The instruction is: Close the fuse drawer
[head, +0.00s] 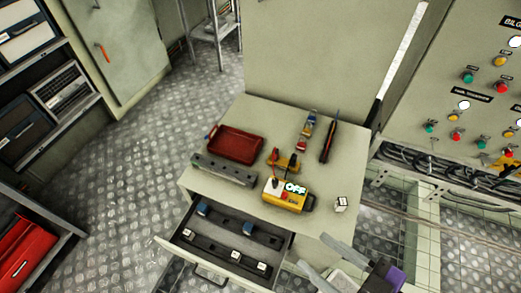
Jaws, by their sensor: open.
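The fuse drawer (178,252) is pulled out of the front of the grey-green cabinet (340,222), in the lower middle of the head view. Its pull handle (208,274) is on the outer face near the bottom edge. Inside are dark fuse strips with blue pieces (203,208) and white pieces (236,255). My gripper (312,252) is open and empty at the lower right, to the right of the drawer by the cabinet's near right corner. Its two grey fingers point to the upper left. The picture does not show whether they touch anything.
On the cabinet top are a red tray (234,144), a grey bar (224,170), a yellow meter (287,194), a screwdriver (330,136) and small parts. Shelving (75,232) stands at left and a control panel (465,85) at right. Treadplate floor (130,185) is clear left of the drawer.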

